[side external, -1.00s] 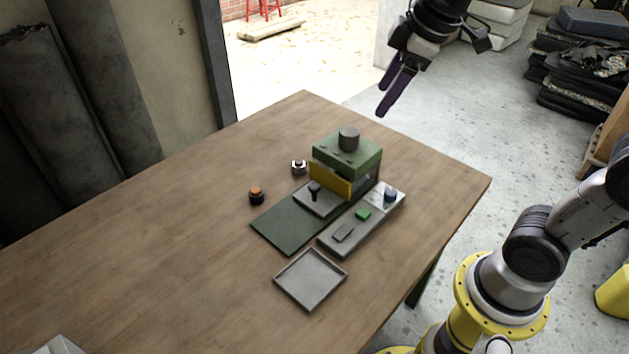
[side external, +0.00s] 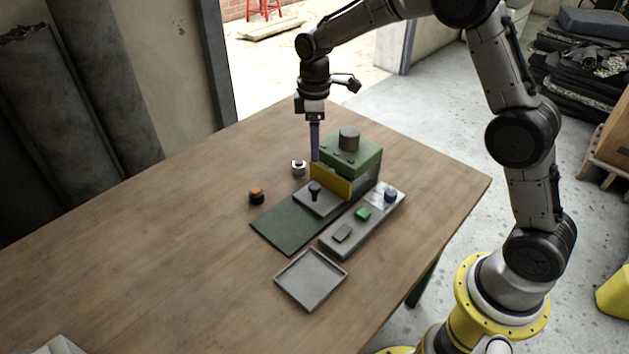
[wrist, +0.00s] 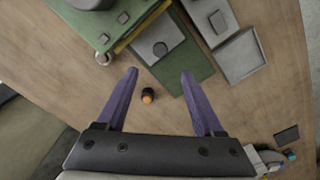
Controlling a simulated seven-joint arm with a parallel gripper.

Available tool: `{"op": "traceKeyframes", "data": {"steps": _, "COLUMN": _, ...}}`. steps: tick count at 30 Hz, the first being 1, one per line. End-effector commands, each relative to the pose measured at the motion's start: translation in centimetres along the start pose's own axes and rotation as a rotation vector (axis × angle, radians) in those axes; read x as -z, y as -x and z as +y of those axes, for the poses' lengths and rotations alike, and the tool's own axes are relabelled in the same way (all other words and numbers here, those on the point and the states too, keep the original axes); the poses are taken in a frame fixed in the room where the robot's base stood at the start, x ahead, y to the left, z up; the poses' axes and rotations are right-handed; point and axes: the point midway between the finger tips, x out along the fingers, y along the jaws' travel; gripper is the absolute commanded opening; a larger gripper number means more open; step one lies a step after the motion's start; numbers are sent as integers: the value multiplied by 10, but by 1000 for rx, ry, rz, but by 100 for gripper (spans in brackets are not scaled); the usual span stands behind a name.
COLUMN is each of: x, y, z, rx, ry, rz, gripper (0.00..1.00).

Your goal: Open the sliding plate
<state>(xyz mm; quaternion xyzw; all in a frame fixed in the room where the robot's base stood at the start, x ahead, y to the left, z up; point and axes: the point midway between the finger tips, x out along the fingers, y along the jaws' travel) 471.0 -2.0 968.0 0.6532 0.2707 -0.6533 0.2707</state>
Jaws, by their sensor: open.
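The sliding plate (side external: 327,203) is a grey plate with a black knob (side external: 315,187), lying on a green base (side external: 285,226) in front of a yellow panel (side external: 330,180) on a green block (side external: 366,161). My gripper (side external: 315,157) points down behind the yellow panel's left end, near the green block's left side. In the wrist view my gripper (wrist: 160,73) is open, with two purple fingers apart and nothing between their tips. The plate's far edge is hidden by the panel.
A small metal ring-like part (side external: 298,168) and an orange-topped black piece (side external: 256,196) stand left of the block. A grey control strip (side external: 335,246) with a green button lies right of the base. An empty grey tray (side external: 310,301) lies in front. The table's left is clear.

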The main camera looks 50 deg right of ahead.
Motion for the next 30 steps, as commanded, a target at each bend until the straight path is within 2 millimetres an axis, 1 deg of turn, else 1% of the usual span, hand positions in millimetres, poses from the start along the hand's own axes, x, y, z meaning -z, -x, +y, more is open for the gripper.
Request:
{"op": "traceKeyframes", "data": {"steps": 1, "x": -1, "y": -10, "z": -1, "rx": 4, "ry": 0, "rz": -4, "gripper": 69}}
{"op": "traceKeyframes", "data": {"steps": 9, "x": -1, "y": -62, "z": -1, "rx": 4, "ry": 0, "rz": -4, "gripper": 69}}
{"op": "traceKeyframes", "data": {"steps": 15, "x": -1, "y": -97, "z": -1, "rx": 3, "ry": 0, "rz": -3, "gripper": 69}}
{"op": "traceKeyframes", "data": {"steps": 18, "x": -1, "y": -109, "z": -1, "rx": 2, "ry": 0, "rz": -2, "gripper": 69}}
{"op": "traceKeyframes", "data": {"steps": 21, "x": 0, "y": -116, "z": 0, "rx": 0, "ry": 0, "rz": 0, "gripper": 69}}
{"op": "traceKeyframes", "data": {"steps": 25, "x": 0, "y": -121, "z": -1, "rx": 0, "ry": 0, "rz": 0, "gripper": 69}}
{"op": "traceKeyframes", "data": {"steps": 30, "x": 0, "y": -122, "z": -1, "rx": 0, "ry": 0, "rz": 0, "gripper": 69}}
